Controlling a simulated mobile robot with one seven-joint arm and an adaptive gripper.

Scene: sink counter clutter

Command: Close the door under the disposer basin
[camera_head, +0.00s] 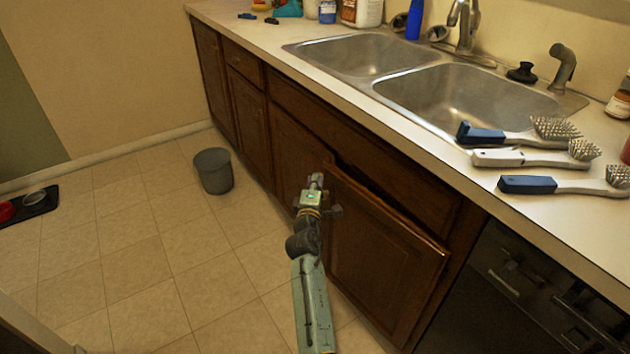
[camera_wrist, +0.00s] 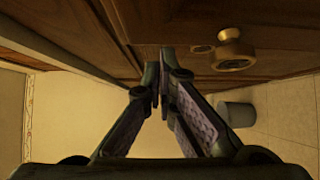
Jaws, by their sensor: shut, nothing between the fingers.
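The wooden cabinet door (camera_head: 382,262) under the nearer sink basin (camera_head: 465,97) stands slightly ajar, with a dark gap along its top edge. I cannot tell from the picture which basin has the disposer. My gripper (camera_head: 316,182) is at the upper left edge of this door, in front of the cabinet face. In the wrist view my gripper (camera_wrist: 160,78) is shut and empty, its tips close to brown wood. A brass knob (camera_wrist: 234,52) on the wood shows to the right of the tips. I cannot tell whether the tips touch the door.
A grey bin (camera_head: 213,171) stands on the floor to the left, near the cabinets. Several brushes lie on the counter (camera_head: 440,150), right of the farther basin (camera_head: 362,54). A dark appliance (camera_head: 520,290) is right of the door. The tiled floor (camera_head: 150,265) at left is mostly clear.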

